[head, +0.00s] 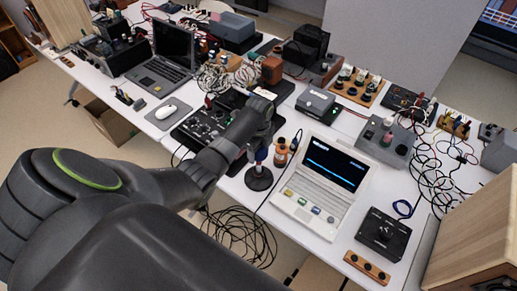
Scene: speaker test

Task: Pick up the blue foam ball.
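I cannot clearly make out a whole blue foam ball. A small blue patch (261,153) shows on a short upright piece above a round black base (258,178); my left arm partly covers this area, and I cannot tell whether the patch is the ball. My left gripper (264,103) is at the end of the arm reaching over the middle of the table. Its fingers are too small and dark to tell whether they are open or shut, or whether they hold anything. My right gripper is not in view.
An orange item (281,152) and a white instrument with a blue screen (323,180) stand right of the black base. A black control panel (203,128) lies left. A laptop (167,58), a mouse (166,112), boxes and loose cables (437,170) crowd the white tables.

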